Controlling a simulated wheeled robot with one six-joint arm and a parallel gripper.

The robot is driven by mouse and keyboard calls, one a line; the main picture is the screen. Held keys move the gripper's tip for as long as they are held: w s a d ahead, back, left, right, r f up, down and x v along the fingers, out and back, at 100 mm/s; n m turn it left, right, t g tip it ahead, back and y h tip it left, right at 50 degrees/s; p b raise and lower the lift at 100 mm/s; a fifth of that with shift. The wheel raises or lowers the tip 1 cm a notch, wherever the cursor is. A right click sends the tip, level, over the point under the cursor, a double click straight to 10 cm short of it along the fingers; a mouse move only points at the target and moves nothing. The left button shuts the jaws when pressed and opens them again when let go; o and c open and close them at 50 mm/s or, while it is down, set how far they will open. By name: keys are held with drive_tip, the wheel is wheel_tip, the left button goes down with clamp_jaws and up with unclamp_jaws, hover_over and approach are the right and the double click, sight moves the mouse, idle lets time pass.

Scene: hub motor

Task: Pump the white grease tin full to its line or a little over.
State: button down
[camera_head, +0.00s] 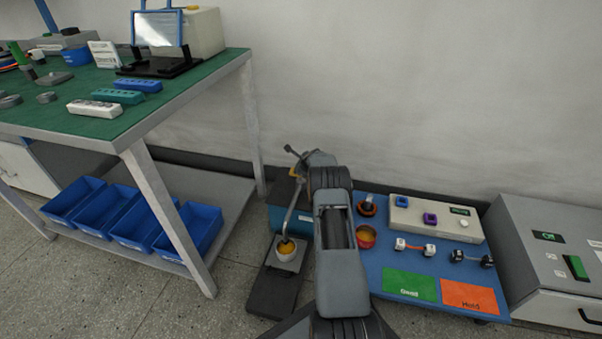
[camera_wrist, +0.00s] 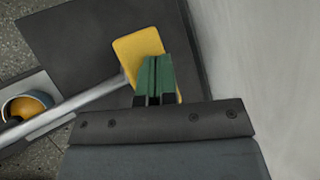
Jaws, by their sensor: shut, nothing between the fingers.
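The white grease tin (camera_head: 288,259) stands on a dark base under the pump's spout, with yellow-orange grease inside. It also shows at the left edge of the wrist view (camera_wrist: 25,106), partly covered by the spout tube. Its fill line cannot be made out. The pump's blue body (camera_head: 281,211) stands behind the tin, largely covered by my arm. In the wrist view, my gripper (camera_wrist: 153,60) has its green fingers shut together, empty, over the yellow pad (camera_wrist: 132,48) of the pump. Whether they touch the pad I cannot tell. The fingertips are not clear in the head view.
Right of my arm, a blue bench top (camera_head: 373,271) holds a red tin (camera_head: 365,238), a beige box (camera_head: 440,218), small motor parts, and green (camera_head: 409,287) and orange (camera_head: 470,297) cards. A grey machine (camera_head: 550,262) stands far right. A green-topped workbench (camera_head: 60,120) stands left; the wall is close behind.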

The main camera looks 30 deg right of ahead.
drive_tip(key=shift+f+b, duration=0.4)
drive_tip(key=shift+f, duration=1.15)
idle(0.8)
drive_tip(key=shift+r, duration=0.15)
drive_tip(key=shift+r+p, duration=1.3)
drive_tip(key=shift+r, duration=0.6)
drive_tip(key=shift+r, duration=0.15)
drive_tip(key=shift+r+p, duration=1.85)
drive_tip(key=shift+r, duration=0.6)
drive_tip(key=shift+f, duration=0.1)
